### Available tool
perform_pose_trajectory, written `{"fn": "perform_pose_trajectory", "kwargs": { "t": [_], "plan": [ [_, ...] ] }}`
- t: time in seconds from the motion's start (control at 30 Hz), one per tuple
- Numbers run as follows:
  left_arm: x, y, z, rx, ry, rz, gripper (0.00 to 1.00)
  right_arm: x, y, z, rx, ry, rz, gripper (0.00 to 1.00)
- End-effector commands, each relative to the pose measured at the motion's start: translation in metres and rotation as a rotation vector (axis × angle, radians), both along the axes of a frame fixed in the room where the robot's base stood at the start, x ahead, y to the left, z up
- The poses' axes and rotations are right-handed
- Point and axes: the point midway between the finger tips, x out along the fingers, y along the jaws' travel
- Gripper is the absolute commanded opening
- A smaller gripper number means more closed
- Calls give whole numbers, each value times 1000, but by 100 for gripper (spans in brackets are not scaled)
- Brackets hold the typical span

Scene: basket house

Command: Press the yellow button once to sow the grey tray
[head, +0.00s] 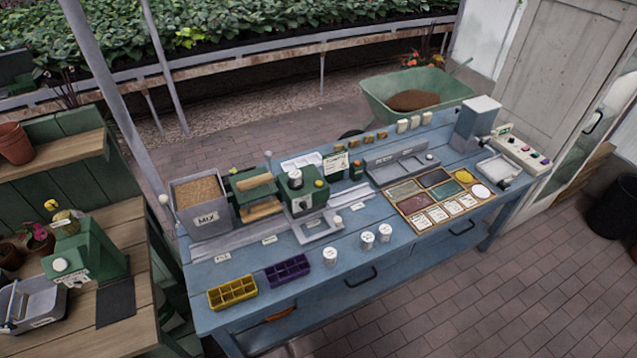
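A green machine (290,190) stands at the middle of the blue bench, with a white cylinder (295,178) on its top. A small round yellow button (318,183) shows at the machine's upper right side. A grey square tray or frame (318,228) sits in front of the machine on a pale rail; its inside is too small to make out. Neither of my grippers is in the head view, so nothing of mine is seen near the button.
A wooden bench (140,325) stands left. The brick floor (480,310) in front is clear.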

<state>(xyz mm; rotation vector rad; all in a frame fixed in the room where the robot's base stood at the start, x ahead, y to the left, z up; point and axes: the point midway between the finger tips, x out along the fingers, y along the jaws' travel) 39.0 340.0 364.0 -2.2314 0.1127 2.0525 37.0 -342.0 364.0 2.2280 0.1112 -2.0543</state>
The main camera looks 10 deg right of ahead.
Motion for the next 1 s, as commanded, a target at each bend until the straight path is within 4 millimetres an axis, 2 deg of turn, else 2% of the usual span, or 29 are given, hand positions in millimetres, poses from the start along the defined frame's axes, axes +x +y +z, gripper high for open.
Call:
{"fn": "perform_pose_trajectory", "kwargs": {
  "t": [0.07,0.43,1.0],
  "plan": [
    [0,0,0,0,0,0,41,0,1,0,1,0,0,25],
    [0,0,0,0,1,0,41,0,4,0,4,0,-1,0],
    [-1,0,0,0,2,0,41,0,3,0,4,0,-1,0]
  ]
}}
